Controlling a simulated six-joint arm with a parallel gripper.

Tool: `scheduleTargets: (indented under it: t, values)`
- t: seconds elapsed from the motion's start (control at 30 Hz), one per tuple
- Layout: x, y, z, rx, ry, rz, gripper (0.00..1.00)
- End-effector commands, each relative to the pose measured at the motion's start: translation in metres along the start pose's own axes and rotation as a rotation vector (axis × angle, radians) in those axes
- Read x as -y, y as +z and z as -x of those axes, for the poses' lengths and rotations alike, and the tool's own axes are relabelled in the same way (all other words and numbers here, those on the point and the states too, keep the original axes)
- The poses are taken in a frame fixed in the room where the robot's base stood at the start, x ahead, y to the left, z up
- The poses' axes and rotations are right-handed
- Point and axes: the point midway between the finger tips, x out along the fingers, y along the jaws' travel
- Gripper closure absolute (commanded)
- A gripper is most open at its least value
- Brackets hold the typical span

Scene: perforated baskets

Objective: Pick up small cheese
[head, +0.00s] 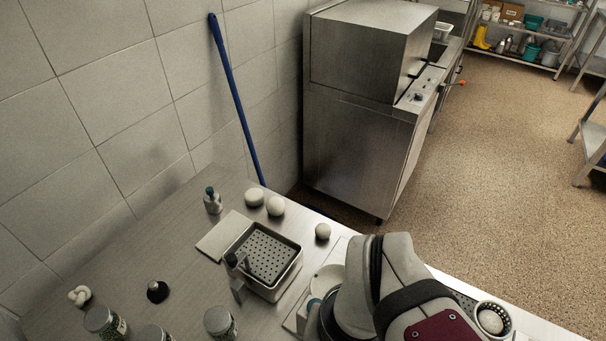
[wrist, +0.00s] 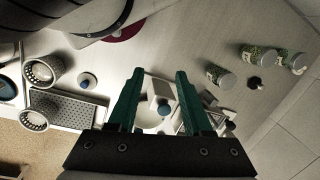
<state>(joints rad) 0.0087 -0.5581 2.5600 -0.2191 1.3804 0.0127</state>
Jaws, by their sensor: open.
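My gripper (wrist: 159,72) is open in the wrist view, its two green fingers apart. Between them in the picture is a pale block-like item (wrist: 157,88) with a blue round part; I cannot tell whether it is the small cheese or how far below the fingers it lies. In the head view my arm hides the gripper. Pale rounded pieces lie on the steel table there: a pair (head: 254,197) (head: 276,206) behind the perforated tray and a single one (head: 322,231) to its right. Another white ball (head: 490,318) sits in a round perforated basket. Which is the small cheese is unclear.
A steel tray with a perforated insert (head: 297,264) stands mid-table beside a flat board (head: 216,238). Several jars (head: 219,322) line the front. A small bottle (head: 212,201) stands at the back. Two round perforated baskets (wrist: 40,70) (wrist: 33,120) are left in the wrist view.

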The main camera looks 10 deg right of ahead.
Motion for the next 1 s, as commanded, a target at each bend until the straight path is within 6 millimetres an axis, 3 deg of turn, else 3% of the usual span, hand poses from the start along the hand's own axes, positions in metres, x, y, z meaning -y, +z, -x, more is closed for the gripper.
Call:
scheduleTargets:
  t: [0.3,0.4,0.7,0.77,0.83,0.87,0.9,1.0]
  values:
    - [0.000,0.000,0.000,0.000,0.000,0.000,0.50]
    - [0.000,0.000,0.000,0.000,0.000,0.000,0.33]
    - [0.004,-0.007,0.004,-0.001,-0.002,-0.002,0.33]
    - [0.014,-0.030,0.014,-0.003,-0.009,-0.006,0.33]
    - [0.031,-0.080,0.029,-0.011,-0.022,-0.013,0.33]
    - [0.038,-0.108,0.033,-0.015,-0.029,-0.017,0.33]
    - [0.045,-0.148,0.036,-0.024,-0.039,-0.021,0.33]
    - [0.051,-0.244,0.028,-0.049,-0.063,-0.026,0.33]
